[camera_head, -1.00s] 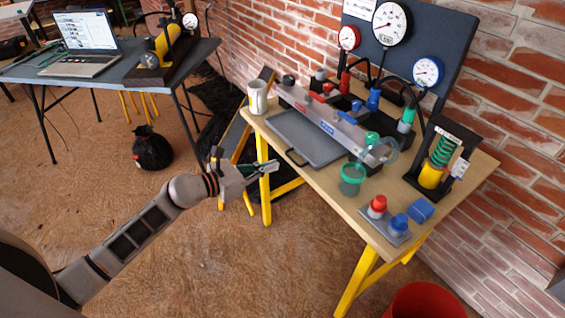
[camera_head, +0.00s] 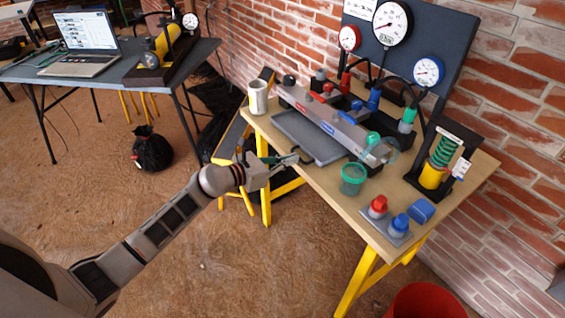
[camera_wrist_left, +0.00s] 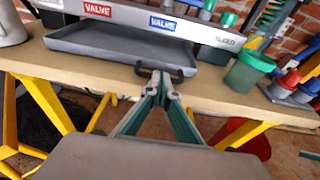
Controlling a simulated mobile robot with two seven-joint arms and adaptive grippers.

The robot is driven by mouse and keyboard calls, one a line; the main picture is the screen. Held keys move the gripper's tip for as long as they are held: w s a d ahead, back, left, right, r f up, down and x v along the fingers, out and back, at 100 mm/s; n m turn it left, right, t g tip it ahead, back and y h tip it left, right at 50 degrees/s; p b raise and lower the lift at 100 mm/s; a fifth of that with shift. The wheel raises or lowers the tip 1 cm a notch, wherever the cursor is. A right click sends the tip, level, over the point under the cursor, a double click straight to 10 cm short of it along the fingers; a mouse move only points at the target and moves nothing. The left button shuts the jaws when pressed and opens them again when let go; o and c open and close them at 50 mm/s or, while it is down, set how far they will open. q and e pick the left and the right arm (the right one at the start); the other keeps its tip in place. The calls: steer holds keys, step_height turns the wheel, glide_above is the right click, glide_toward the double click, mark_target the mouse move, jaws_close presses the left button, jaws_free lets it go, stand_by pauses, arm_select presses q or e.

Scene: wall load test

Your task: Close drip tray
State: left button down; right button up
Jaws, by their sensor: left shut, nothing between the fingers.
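The grey drip tray (camera_head: 292,127) lies flat on the wooden bench, partly pulled out from under the long grey valve manifold. It also shows in the left wrist view (camera_wrist_left: 115,43), with its dark handle (camera_wrist_left: 168,70) on the front edge. My left gripper (camera_head: 294,157) is at this handle, its fingers shut and empty. In the left wrist view, the fingertips (camera_wrist_left: 159,76) meet right at the handle and appear to touch it. The tray's rear part is hidden under the manifold (camera_head: 330,117). My right gripper is not in view.
A white mug (camera_head: 258,97) stands left of the tray. Red and blue knobs (camera_head: 389,217) are at the front right. Gauges (camera_head: 391,22) hang on a board behind. The floor before the bench is clear.

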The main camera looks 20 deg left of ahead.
mark_target(307, 151)
arm_select(q)
steer(key=x, duration=0.2)
steer(key=r+x, duration=0.1)
steer(key=x, duration=0.2)
steer(key=shift+w+d, duration=0.2)
steer(key=shift+r, duration=0.1)
